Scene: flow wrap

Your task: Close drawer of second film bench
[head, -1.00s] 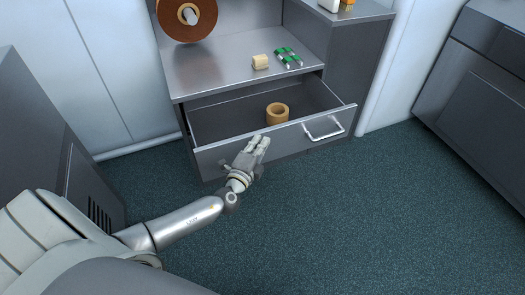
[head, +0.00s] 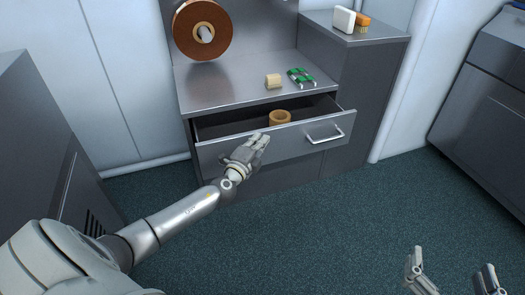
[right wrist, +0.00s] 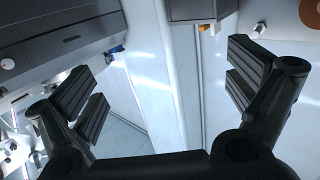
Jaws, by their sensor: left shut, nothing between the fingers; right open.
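The metal drawer (head: 290,146) of the film bench (head: 225,88) is partly open in the head view. A tan ring-shaped roll (head: 280,118) lies inside it. The bar handle (head: 325,134) is on the right part of its front. My left gripper (head: 258,142) is shut and empty, with its fingertips at the drawer front near the top edge, left of the handle; it appears to touch the front. My right gripper (head: 450,272) is open and empty, low at the right of the head view above the floor. Its spread fingers also show in the right wrist view (right wrist: 165,90).
A brown film roll (head: 187,32) is mounted above the bench top. A small tan roll (head: 273,81) and green-and-silver parts (head: 300,77) lie on the top. A side cabinet (head: 365,85) stands right of the drawer. The floor (head: 300,225) in front is clear.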

